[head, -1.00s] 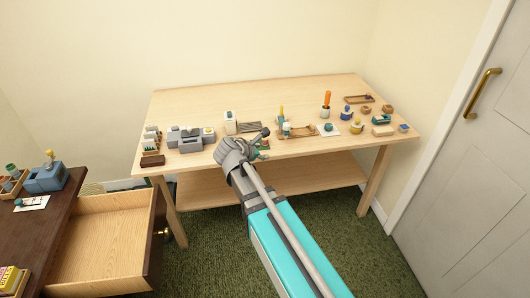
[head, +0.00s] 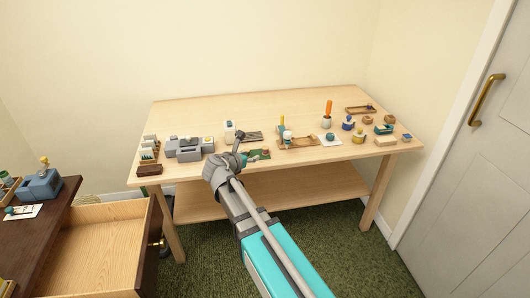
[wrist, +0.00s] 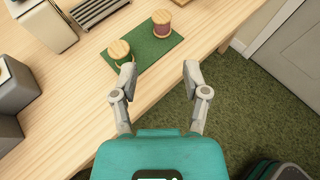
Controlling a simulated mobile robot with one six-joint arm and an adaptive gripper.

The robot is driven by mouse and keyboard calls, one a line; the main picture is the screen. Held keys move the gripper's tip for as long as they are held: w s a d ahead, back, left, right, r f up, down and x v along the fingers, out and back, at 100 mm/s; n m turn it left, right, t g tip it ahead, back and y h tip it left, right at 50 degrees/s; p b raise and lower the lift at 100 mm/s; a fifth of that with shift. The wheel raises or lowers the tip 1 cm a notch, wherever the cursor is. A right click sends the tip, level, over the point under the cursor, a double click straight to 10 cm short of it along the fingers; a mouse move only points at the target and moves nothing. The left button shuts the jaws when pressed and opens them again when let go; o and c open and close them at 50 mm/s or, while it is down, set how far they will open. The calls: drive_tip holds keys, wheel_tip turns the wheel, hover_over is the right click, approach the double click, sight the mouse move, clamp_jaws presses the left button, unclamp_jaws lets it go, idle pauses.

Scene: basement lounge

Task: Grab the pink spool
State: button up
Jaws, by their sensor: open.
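The pink spool (wrist: 163,27) stands upright on a green mat (wrist: 150,54) in the wrist view, with a pale wooden top and mauve-pink thread. A second wooden-topped spool (wrist: 118,50) with greenish thread stands nearer on the same mat, at its left end. My gripper (wrist: 157,70) is open and empty. Its left finger is close to the second spool, and the pink spool lies beyond the fingertips. In the head view, my gripper (head: 240,138) is at the front edge of the table, beside the green mat (head: 264,154); the spools there are too small to tell apart.
The wooden table (head: 300,100) has free room at the back. A grey block device (head: 185,150) and a white box (head: 229,128) stand left of the mat. An open drawer (head: 100,245) juts out at lower left.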

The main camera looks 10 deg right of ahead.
sight(264, 149)
drive_tip(key=b+x, duration=0.2)
drive_tip(key=x, duration=0.5)
drive_tip(key=shift+b, duration=0.3)
drive_tip(key=shift+w+d+f, duration=0.1)
drive_tip(key=shift+w+d, duration=0.15)
drive_tip(key=shift+d, duration=0.05)
drive_tip(key=shift+w, duration=0.1)
drive_tip(key=shift+d+r+b+x, duration=0.15)
drive_tip(key=shift+b+x, duration=0.2)
drive_tip(key=shift+x, duration=0.95)
drive_tip(key=shift+d+r+b+x, duration=0.1)
drive_tip(key=shift+r+b+x, duration=0.2)
drive_tip(key=shift+x, duration=0.95)
drive_tip(key=shift+f, duration=0.1)
drive_tip(key=c, duration=0.6)
